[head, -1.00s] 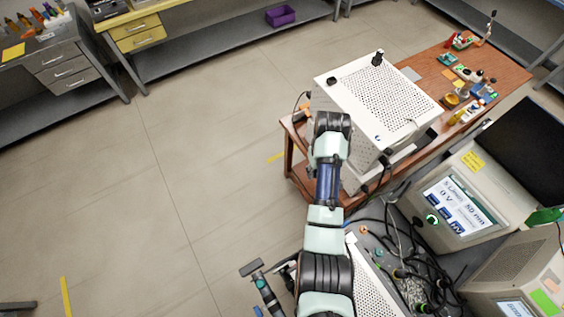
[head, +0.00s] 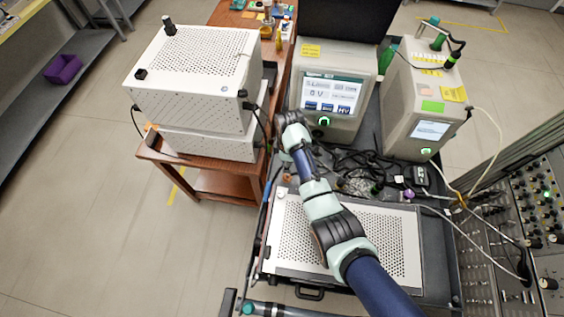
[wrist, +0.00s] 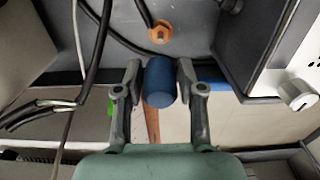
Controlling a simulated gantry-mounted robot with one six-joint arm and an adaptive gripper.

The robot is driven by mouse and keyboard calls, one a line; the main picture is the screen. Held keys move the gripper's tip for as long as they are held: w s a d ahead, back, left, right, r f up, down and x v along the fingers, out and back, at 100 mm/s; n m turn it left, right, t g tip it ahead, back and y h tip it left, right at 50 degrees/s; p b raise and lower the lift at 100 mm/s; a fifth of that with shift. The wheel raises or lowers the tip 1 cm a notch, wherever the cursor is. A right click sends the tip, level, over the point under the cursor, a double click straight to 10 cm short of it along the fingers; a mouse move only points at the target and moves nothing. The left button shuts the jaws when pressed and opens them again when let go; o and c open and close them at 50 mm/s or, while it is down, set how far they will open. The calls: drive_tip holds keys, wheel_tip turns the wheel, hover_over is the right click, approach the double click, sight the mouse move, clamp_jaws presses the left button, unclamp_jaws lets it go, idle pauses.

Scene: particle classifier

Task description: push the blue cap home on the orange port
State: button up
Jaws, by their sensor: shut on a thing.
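My gripper (wrist: 159,74) is shut on the blue cap (wrist: 160,84) in the wrist view, with one finger on each side of it. The orange port (wrist: 160,32) is a hex-shaped fitting on a grey surface, above the cap in the picture. A gap shows between cap and port there; the cap is not on it. In the head view the end of my arm is between the white perforated box and the touchscreen instrument; the fingers, cap and port cannot be made out there.
The white perforated box (head: 190,70) stands on a wooden table left of my arm. The touchscreen instrument (head: 330,85) is to the right. Black cables (head: 365,165) lie on the cart beside my arm. In the wrist view, cables (wrist: 88,60) hang at left and a knob (wrist: 298,96) juts out at right.

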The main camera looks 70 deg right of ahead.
sight(288, 175)
drive_tip(key=shift+s+r+p, duration=0.1)
drive_tip(key=shift+r+p, duration=0.05)
drive_tip(key=shift+p, duration=0.2)
drive_tip(key=shift+f+b, duration=2.15)
drive_tip(key=shift+f, duration=0.9)
drive_tip(key=shift+f+b, duration=0.8)
drive_tip(key=shift+f, duration=0.95)
drive_tip(key=o, duration=1.1)
wheel_tip(288, 175, up, 12)
drive_tip(key=shift+r, duration=0.1)
